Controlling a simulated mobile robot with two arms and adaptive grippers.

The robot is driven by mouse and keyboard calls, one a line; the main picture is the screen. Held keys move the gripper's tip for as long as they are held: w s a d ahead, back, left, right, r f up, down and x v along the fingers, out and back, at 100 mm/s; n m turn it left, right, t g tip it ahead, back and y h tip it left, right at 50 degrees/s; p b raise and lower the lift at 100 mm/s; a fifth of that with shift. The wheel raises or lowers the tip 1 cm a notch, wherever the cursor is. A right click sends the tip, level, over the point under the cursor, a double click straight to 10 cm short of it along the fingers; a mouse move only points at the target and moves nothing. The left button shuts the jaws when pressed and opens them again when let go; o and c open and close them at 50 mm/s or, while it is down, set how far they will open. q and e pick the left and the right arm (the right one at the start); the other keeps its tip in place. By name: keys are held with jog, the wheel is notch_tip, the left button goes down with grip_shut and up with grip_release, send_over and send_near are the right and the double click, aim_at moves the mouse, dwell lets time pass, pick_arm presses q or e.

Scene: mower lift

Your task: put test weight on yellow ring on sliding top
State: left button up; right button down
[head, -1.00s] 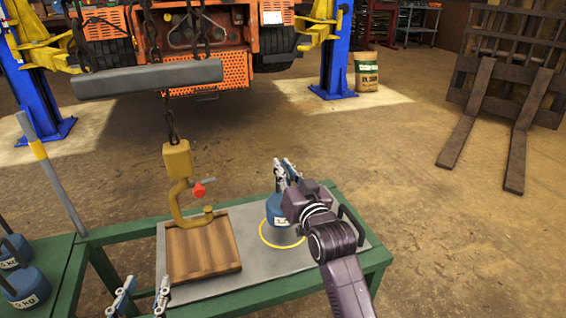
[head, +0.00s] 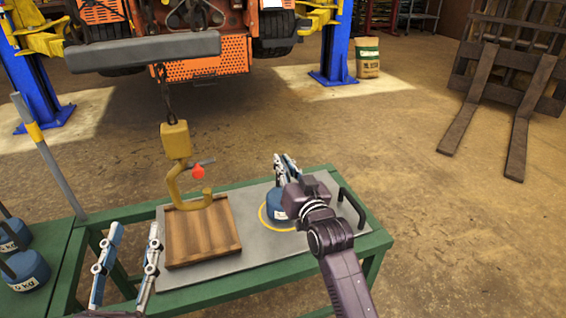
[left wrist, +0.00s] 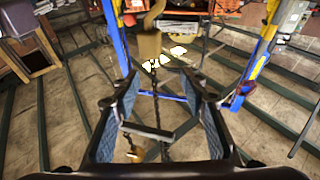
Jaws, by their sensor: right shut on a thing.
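The blue test weight (head: 276,207) stands upright inside the outline of the yellow ring (head: 262,219) on the grey sliding top (head: 285,256). I cannot tell whether its base touches the top. My right gripper (head: 284,162) is shut on the weight, and my wrist hides the weight's right side. My left gripper (head: 136,230) is open and empty, in front and to the left of the wooden board. Its spread fingers also show in the left wrist view (left wrist: 165,100).
A wooden board (head: 203,235) lies on the sliding top's left part. A yellow hook (head: 175,142) hangs over it on a chain. A dark handle (head: 352,207) stands at the top's right end. Other blue weights (head: 27,271) stand at the left on a green-framed bench.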

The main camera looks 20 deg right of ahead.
jog(key=c, duration=2.4)
grip_release()
jog(key=o, duration=0.4)
jog(key=shift+s, duration=0.1)
jog(key=shift+s, duration=0.15)
jog(key=s+p, duration=0.1)
jog(key=s, duration=0.3)
jog(key=shift+s+d, duration=0.1)
jog(key=shift+s, duration=0.1)
pick_arm(q)
notch_tip(320, 180, down, 14)
jog(key=s+a+g+y+p, duration=0.1)
jog(key=a+g+y, duration=0.1)
jog(key=g, duration=0.5)
jog(key=shift+s+p, duration=0.35)
pick_arm(e)
jog(key=n+g+y, duration=0.2)
jog(key=n+g, duration=0.2)
jog(key=g, duration=0.1)
send_near(289, 174)
jog(key=s+a+f, duration=0.2)
jog(key=s+f, duration=0.1)
jog(key=s+a+f, duration=0.3)
jog(key=s+f, duration=0.1)
jog(key=s+a+f, duration=0.2)
jog(key=s+f, duration=0.1)
jog(key=f, duration=0.1)
jog(key=shift+s+a+f, duration=0.2)
jog(key=shift+a, duration=0.1)
